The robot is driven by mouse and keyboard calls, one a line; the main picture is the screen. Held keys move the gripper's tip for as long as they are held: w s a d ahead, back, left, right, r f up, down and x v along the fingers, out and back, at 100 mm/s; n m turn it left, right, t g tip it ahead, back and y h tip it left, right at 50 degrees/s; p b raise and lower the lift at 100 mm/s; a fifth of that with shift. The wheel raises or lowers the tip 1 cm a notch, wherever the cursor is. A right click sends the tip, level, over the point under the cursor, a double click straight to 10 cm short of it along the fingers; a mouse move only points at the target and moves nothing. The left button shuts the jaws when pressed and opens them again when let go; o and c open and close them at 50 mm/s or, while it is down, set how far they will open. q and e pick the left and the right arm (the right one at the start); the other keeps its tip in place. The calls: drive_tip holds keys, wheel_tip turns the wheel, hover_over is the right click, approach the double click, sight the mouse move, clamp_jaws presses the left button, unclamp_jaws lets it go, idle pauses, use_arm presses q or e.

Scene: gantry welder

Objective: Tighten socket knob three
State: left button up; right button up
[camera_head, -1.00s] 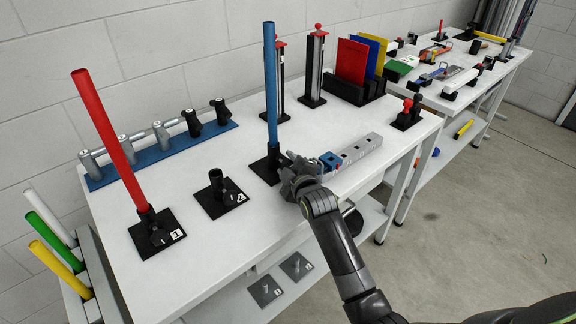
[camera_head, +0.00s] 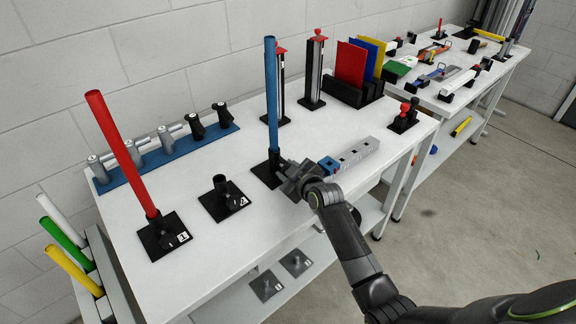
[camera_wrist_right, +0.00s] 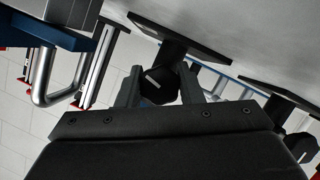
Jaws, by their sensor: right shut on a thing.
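A blue pole (camera_head: 271,95) stands upright in a black socket at the right end of the row of sockets; its square base plate (camera_head: 262,173) shows partly. My right gripper (camera_head: 290,178) is at this socket's front right side and hides its knob and any number label in the head view. In the right wrist view, the dark faceted knob (camera_wrist_right: 160,86) sits between the two fingers (camera_wrist_right: 161,92), which are shut on it. A red pole (camera_head: 122,155) leans in the socket labelled 1 (camera_head: 163,238). The middle socket (camera_head: 222,198) is empty. My left gripper is not in view.
A grey block strip (camera_head: 352,154) with a blue piece (camera_head: 328,165) lies just right of my right gripper. A blue rail with several grey and black clamps (camera_head: 165,159) stands at the back left. Coloured panels (camera_head: 351,64) stand at the back right.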

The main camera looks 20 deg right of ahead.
drive_tip(key=o, duration=0.7)
drive_tip(key=b+v, duration=0.1)
drive_tip(key=v, duration=1.6)
drive_tip(key=shift+s+d, duration=0.15)
